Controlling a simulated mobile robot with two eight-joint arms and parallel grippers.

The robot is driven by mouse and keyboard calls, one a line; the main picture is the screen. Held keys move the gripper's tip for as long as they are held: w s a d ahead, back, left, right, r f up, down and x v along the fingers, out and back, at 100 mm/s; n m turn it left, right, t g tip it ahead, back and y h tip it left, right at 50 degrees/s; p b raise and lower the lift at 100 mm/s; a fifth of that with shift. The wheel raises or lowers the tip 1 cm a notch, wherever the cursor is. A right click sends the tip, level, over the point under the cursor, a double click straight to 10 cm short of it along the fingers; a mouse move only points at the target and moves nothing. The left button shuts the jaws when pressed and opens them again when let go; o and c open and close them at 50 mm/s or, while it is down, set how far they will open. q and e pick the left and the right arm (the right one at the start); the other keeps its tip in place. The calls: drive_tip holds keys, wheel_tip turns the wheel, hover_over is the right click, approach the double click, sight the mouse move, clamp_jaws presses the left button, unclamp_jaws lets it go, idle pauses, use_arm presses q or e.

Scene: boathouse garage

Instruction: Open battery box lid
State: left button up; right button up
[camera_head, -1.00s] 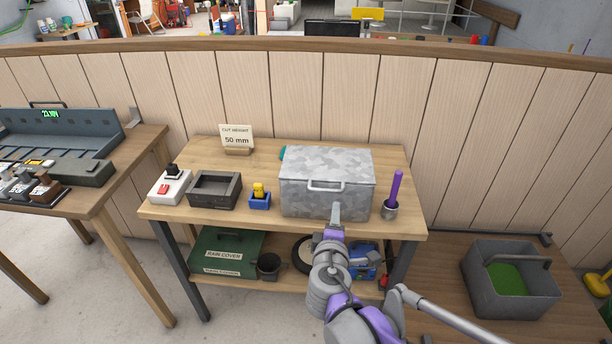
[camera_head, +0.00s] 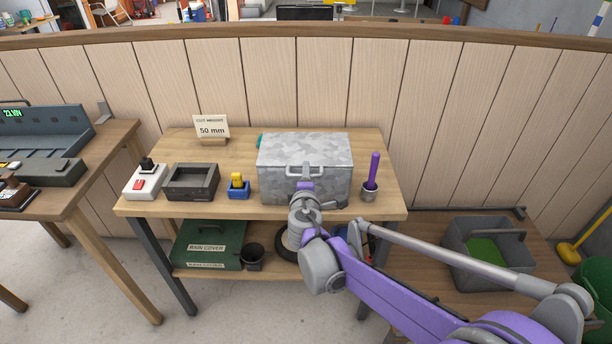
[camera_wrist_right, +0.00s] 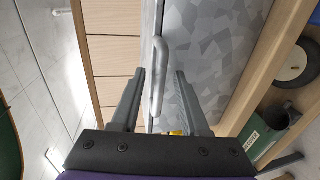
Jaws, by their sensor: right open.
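The battery box (camera_head: 325,180) is a grey mottled metal box on the wooden workbench. Its lid (camera_head: 305,148) is shut, with a light bar handle (camera_head: 292,171) on the front. My right gripper (camera_head: 306,186) is at the box front, just under the handle. In the right wrist view my right gripper (camera_wrist_right: 160,75) is open, with the handle (camera_wrist_right: 159,75) between its two fingers, apart from both. The box front (camera_wrist_right: 215,45) fills the area behind the fingers. My left gripper is not in view.
Left of the box on the workbench (camera_head: 150,207) are a blue holder with a yellow piece (camera_head: 238,186), a dark tray (camera_head: 191,182) and a white switch box (camera_head: 146,181). A cup with a purple stick (camera_head: 370,190) stands close on the right. A wooden wall (camera_head: 300,85) runs behind.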

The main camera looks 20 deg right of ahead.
clamp_jaws()
idle(1.4)
